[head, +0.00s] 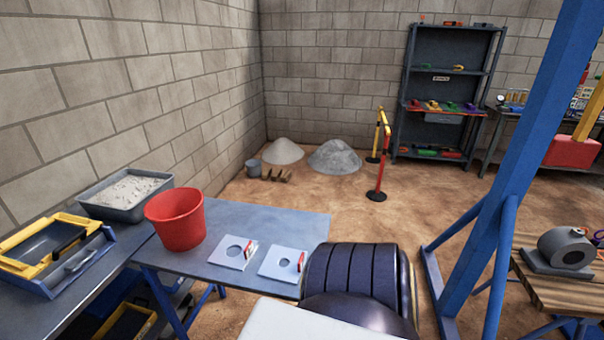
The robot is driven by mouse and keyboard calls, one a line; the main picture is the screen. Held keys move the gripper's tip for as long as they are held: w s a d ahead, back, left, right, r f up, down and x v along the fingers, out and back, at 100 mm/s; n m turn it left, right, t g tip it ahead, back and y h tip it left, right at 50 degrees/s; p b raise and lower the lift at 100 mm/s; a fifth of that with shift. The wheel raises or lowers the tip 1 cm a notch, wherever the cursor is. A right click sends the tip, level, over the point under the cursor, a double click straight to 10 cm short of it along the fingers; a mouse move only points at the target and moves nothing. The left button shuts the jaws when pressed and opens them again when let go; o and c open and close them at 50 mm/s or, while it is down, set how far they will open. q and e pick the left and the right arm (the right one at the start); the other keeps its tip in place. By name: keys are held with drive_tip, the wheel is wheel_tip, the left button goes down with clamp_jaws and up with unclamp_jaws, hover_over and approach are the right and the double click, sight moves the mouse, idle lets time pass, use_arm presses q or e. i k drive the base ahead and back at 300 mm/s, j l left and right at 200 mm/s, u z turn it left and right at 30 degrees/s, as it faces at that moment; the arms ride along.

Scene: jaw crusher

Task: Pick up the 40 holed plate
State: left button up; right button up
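Two pale square plates with round holes lie flat, side by side, on the blue-grey table. The left holed plate (221,258) and the right holed plate (268,263) each have a red and white tag at the right edge. The tags are too small to read, so I cannot tell which one is the 40 plate. The right plate lies close to a dark ribbed rounded shape at the table's right end. Neither of my grippers shows in the head view.
A red bucket (176,220) stands left of the plates on the table (290,222). A blue frame post (500,170) rises at right. The table behind the plates is clear.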

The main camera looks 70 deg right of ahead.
sight(270, 268)
drive_tip(key=k+l+z, duration=0.3)
drive_tip(key=k+l, duration=0.2)
drive_tip(key=l, duration=0.15)
drive_tip(key=k+l+z, duration=0.15)
drive_tip(key=l, duration=0.25)
drive_tip(key=k+l+z, duration=0.35)
drive_tip(key=l, duration=0.5)
drive_tip(key=k+j, duration=0.05)
drive_tip(key=k, duration=0.05)
